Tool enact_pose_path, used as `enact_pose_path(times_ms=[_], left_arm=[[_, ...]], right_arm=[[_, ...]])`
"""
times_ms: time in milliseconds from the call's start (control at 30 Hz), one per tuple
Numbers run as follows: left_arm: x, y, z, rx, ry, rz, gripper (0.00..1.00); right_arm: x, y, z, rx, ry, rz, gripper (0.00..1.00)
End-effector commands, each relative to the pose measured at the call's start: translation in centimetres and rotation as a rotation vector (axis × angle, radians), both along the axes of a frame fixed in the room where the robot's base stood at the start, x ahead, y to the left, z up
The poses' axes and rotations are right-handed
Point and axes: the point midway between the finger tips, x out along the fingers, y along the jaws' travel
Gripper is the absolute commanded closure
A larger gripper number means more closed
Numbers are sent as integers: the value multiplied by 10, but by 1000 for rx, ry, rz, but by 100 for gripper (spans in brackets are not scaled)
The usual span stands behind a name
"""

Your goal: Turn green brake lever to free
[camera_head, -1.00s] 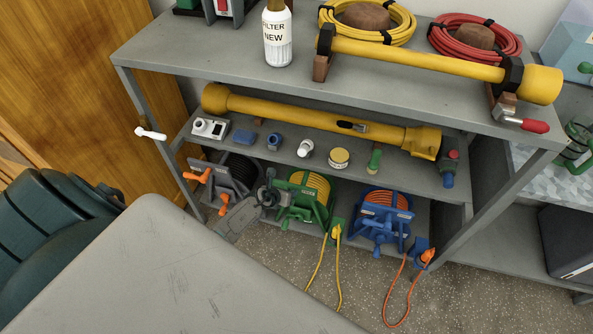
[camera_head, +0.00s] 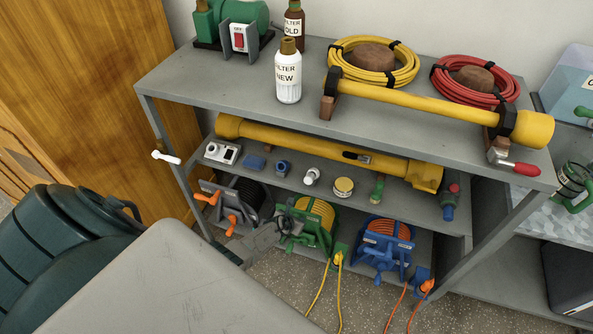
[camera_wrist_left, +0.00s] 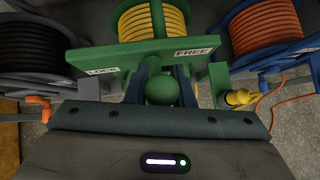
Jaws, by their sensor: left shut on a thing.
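The green brake lever (camera_wrist_left: 163,90) shows a round green knob in the left wrist view, on the front of the green cable reel (camera_head: 318,216). Its board carries a LOCK label (camera_wrist_left: 102,71) at the left and a FREE label (camera_wrist_left: 193,54) at the right. The knob stands between the two labels. My left gripper (camera_wrist_left: 161,86) is shut on the knob, one dark finger on each side. In the head view my left gripper (camera_head: 282,226) is at the left side of the green reel; the knob is hard to make out there. My right gripper is not in view.
A black cable reel with orange handles (camera_head: 232,222) stands left of the green one, a blue reel (camera_head: 384,250) right. A shelf (camera_head: 300,185) with small parts and a yellow shaft (camera_head: 330,137) lies above. Yellow (camera_head: 321,290) and orange (camera_head: 392,308) cables hang in front.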

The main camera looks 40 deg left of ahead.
Motion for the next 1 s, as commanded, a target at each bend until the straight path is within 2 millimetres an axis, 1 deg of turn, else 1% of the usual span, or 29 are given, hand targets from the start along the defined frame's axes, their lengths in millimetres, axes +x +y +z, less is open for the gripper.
enact_pose_path(times_ms=[100, 133, 200, 233, 500, 633, 767, 1000], left_arm=[[-1, -1, -1, 1, 1, -2, 100], [-1, -1, -1, 1, 1, -2, 74], [-1, -1, -1, 0, 1, -1, 61], [-1, -1, -1, 0, 1, -1, 57], [-1, 0, 0, 0, 1, -1, 57], [-4, 0, 6, 0, 1, 0, 57], [-13, -1, 18, 0, 1, -1, 57], [-40, -4, 46, -1, 1, -1, 57]], right_arm=[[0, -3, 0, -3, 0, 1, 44], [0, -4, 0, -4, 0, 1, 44], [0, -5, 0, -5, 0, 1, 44], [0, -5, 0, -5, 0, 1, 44], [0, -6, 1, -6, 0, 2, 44], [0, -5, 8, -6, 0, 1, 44], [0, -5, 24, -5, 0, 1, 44], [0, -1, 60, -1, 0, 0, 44]])
